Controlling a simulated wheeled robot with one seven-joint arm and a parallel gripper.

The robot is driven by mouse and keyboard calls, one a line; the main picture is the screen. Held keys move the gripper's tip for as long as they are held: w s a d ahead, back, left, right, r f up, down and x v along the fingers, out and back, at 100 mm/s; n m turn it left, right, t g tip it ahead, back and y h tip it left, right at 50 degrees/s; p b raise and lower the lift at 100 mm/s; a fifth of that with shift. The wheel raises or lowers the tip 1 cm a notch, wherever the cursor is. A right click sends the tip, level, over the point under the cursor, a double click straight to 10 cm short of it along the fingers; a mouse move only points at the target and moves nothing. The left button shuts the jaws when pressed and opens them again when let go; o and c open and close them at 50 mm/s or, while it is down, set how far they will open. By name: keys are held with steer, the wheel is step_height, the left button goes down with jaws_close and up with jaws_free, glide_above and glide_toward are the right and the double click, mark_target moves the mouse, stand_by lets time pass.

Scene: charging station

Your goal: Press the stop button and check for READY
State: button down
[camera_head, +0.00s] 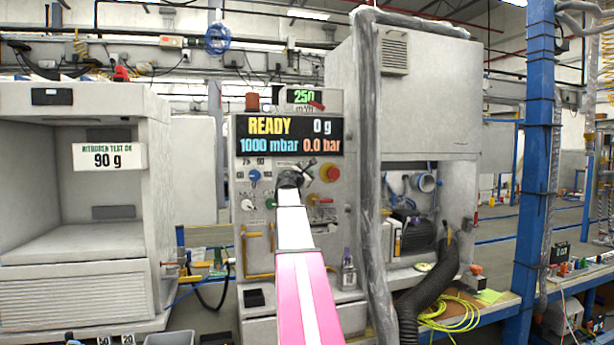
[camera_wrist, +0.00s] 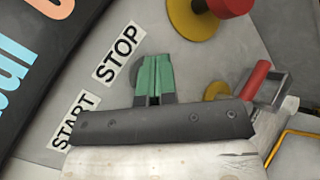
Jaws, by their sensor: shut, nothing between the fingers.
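The panel's display (camera_head: 289,134) reads READY, 0 g, 1000 mbar and 0.0 bar. My gripper (camera_head: 290,179) is in front of the control panel, just below the display. In the wrist view my gripper's green fingertips (camera_wrist: 154,78) are together, with nothing between them. They are beside the STOP label (camera_wrist: 118,52). The START label (camera_wrist: 73,120) is lower left. I cannot make out the stop button itself; the fingers cover the panel there, and I cannot tell whether they touch it. A red mushroom button (camera_head: 330,173) on a yellow base is to the right; it also shows in the wrist view (camera_wrist: 230,6).
A blue knob (camera_head: 254,175) and a green button (camera_head: 270,203) are left of my gripper. A red-handled lever (camera_wrist: 256,80) sticks out near it. A thick grey pipe (camera_head: 370,180) stands right of the panel. An open chamber (camera_head: 150,230) is at left.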

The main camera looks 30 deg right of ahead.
steer(key=shift+s, duration=0.1)
steer(key=shift+s+a, duration=0.25)
steer(key=shift+s, duration=0.5)
steer(key=shift+s, duration=0.1)
steer(key=s, duration=0.2)
steer(key=s+a, duration=0.1)
steer(key=s, duration=0.1)
steer(key=shift+s, duration=0.35)
steer(key=shift+a, duration=0.1)
stand_by(0.5)
